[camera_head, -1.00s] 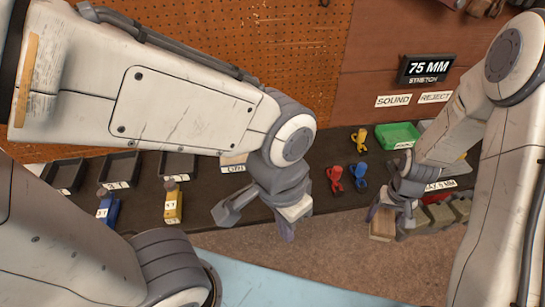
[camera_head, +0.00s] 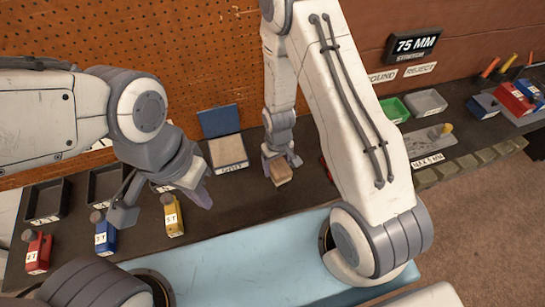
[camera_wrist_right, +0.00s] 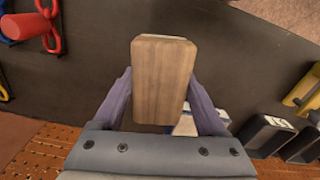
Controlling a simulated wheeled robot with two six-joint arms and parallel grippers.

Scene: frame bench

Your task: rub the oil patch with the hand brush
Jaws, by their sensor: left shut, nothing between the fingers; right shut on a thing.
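My right gripper (camera_head: 282,170) is shut on the hand brush (camera_head: 281,174), whose brown wooden block shows over the dark bench. The right wrist view shows the brush (camera_wrist_right: 163,80) between the two fingers of my right gripper (camera_wrist_right: 163,105). Its bristles are hidden under the block. My left gripper (camera_head: 163,200) is shut and empty, above the front of the bench near a yellow bottle. I cannot make out the oil patch with certainty. A grey plate (camera_head: 418,146) with dark marks lies on the bench at the right, well apart from the brush.
An open box with a blue lid (camera_head: 220,121) stands left of the brush. Yellow (camera_head: 173,216), blue (camera_head: 105,236) and red (camera_head: 38,252) bottles line the front left. A green tray (camera_head: 394,110) is behind my right arm. Red links (camera_wrist_right: 47,25) lie near the brush.

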